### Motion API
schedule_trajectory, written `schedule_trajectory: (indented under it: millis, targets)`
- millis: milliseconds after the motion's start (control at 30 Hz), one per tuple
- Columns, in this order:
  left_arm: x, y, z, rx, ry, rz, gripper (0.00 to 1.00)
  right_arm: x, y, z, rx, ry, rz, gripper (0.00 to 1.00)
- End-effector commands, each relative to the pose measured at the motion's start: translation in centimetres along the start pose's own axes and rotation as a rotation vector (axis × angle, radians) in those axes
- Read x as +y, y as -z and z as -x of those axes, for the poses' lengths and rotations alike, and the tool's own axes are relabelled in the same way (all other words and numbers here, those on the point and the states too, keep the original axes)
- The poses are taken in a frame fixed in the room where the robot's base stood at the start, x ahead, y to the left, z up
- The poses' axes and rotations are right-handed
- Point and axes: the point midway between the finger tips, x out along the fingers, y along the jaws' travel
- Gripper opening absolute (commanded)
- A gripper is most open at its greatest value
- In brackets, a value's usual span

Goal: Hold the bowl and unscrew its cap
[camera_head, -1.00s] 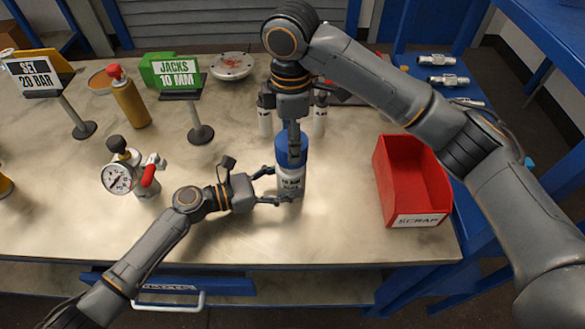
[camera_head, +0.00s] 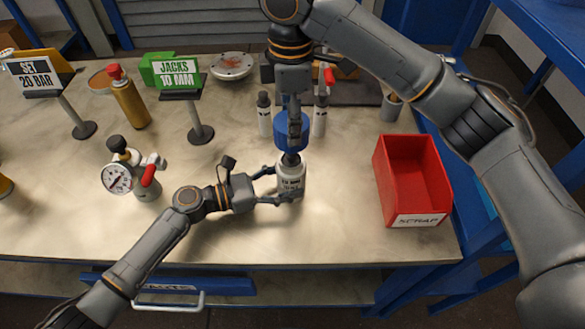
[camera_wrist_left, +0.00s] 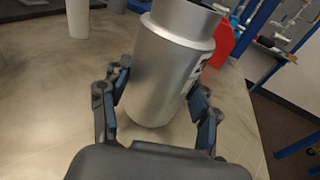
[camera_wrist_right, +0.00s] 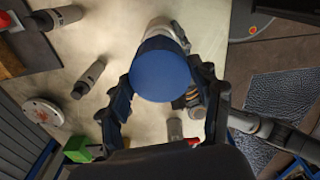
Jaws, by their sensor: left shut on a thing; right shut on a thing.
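The bowl is a silver cylindrical vessel (camera_head: 291,180) with a white label, standing on the bench in the head view. My left gripper (camera_head: 272,186) is shut on its side; the left wrist view shows fingers on both sides of the vessel (camera_wrist_left: 165,65). The blue cap (camera_head: 290,131) is off the vessel, above its dark open top. My right gripper (camera_head: 293,118) points down and is shut on the cap. The right wrist view shows the blue cap (camera_wrist_right: 160,72) between the right fingers, covering part of the vessel.
A red scrap bin (camera_head: 412,180) stands to the right. A gauge regulator (camera_head: 135,172) is at left. Two small bottles stand behind the cap, and a JACKS sign (camera_head: 177,75) and yellow cylinder (camera_head: 129,103) at back left. Bench between vessel and bin is clear.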

Motion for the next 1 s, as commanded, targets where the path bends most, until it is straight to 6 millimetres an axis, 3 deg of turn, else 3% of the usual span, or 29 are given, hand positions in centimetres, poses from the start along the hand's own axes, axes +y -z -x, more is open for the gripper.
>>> schedule_trajectory:
  millis: [67, 100, 200, 233, 667, 1000]
  targets:
    - [0.0, 0.1, 0.0, 0.001, 0.0, 0.0, 0.36, 0.0, 0.0, 0.0, 0.0, 0.0, 0.0, 0.24]
    - [0.0, 0.1, 0.0, 0.001, 0.0, 0.0, 0.65, 0.0, 0.0, 0.0, 0.0, 0.0, 0.0, 0.24]
    - [0.0, 0.1, 0.0, 0.001, 0.0, 0.0, 0.86, 0.0, 0.0, 0.0, 0.0, 0.0, -0.001, 0.24]
    - [0.0, 0.1, 0.0, 0.001, 0.0, 0.0, 0.88, 0.0, 0.0, 0.0, 0.0, 0.0, -0.001, 0.24]
    - [0.0, 0.1, 0.8, 0.002, 0.0, 0.001, 0.88, 0.0, 0.0, 0.0, 0.0, -0.001, -0.001, 0.24]
    - [0.0, 0.2, 7.6, 0.004, -0.001, 0.002, 0.88, 0.0, 0.0, 0.0, 0.0, -0.001, 0.0, 0.24]
